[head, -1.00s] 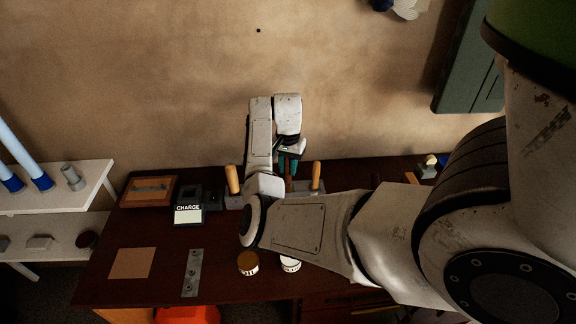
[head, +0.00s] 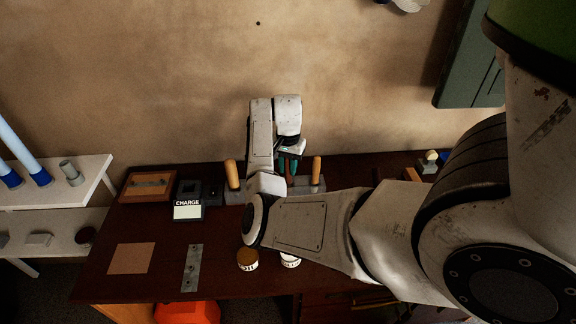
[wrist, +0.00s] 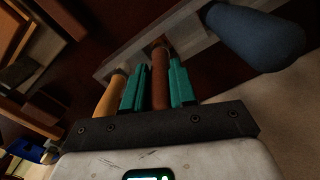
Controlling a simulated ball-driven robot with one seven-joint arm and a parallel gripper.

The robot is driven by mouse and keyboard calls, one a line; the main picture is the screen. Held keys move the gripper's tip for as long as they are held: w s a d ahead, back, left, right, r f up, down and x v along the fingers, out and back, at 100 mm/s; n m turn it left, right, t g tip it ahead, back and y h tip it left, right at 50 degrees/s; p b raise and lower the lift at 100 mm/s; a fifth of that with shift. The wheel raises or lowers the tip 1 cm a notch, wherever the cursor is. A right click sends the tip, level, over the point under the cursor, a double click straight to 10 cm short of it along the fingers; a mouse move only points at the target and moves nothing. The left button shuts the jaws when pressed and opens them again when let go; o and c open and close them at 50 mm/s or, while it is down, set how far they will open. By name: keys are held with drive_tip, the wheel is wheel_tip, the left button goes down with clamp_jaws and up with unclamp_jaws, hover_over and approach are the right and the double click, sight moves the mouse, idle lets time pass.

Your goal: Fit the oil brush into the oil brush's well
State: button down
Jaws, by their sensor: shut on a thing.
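My gripper (wrist: 157,86) has two teal fingers shut on a slim reddish-brown handle, which I take to be the oil brush (wrist: 160,78). In the head view my gripper (head: 288,164) is over the back of the bench, with the brush (head: 290,180) below its fingers. The brush's far end meets the grey rack (wrist: 125,62) in the wrist view. I cannot tell how deep it sits, and its well is hidden. The rack also shows in the head view (head: 309,187), partly behind my arm.
A tan handle (wrist: 108,97) and a thick blue handle (wrist: 255,36) stand close on either side. Tan handles (head: 232,174) and (head: 316,169) rise from the rack. A CHARGE box (head: 187,210) is left of it. The bench's front left holds flat plates.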

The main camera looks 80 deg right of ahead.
drive_tip(key=shift+f, duration=0.55)
drive_tip(key=c, duration=0.8)
unclamp_jaws()
wheel_tip(320, 180, up, 11)
drive_tip(key=shift+f+b, duration=0.1)
drive_tip(key=shift+b, duration=0.5)
